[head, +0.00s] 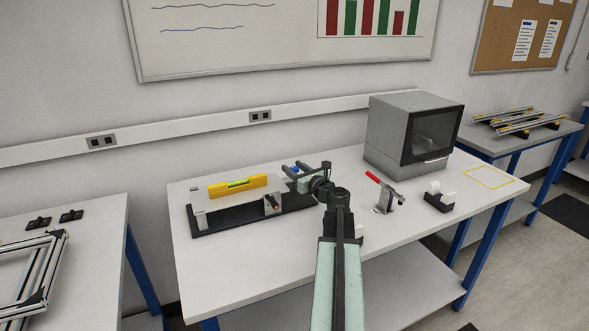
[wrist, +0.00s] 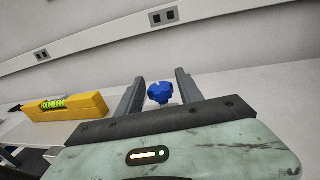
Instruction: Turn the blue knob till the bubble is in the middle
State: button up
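The blue knob (wrist: 160,93) has a lobed shape and sits between the two open fingers of my gripper (wrist: 158,90) in the wrist view, with a gap on each side. In the head view the knob (head: 294,169) is a small blue spot beside my gripper (head: 306,167). The yellow spirit level (head: 238,185) lies on the tilting plate, on a black base (head: 230,220) on the table. The level also shows at the left of the wrist view (wrist: 80,107). Its green vial (wrist: 53,103) is visible, but the bubble is too small to place surely.
A red-handled clamp (head: 384,193), a tape dispenser (head: 440,197) and a grey oven-like box (head: 410,135) stand on the table to the right. A dark clamp block with a lever (head: 272,204) is at the front of the base.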

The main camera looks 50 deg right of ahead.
grip_shut()
jog(key=h, duration=0.1)
jog(key=m+h, duration=0.1)
jog(key=m+g+h, duration=0.1)
jog(key=shift+a+h, duration=0.25)
jog(key=shift+h, duration=0.05)
jog(key=m+g+h, duration=0.3)
jog(key=h, duration=0.1)
jog(key=shift+d+m, duration=0.25)
jog(key=shift+m, duration=0.05)
jog(key=shift+o, duration=2.1)
grip_release()
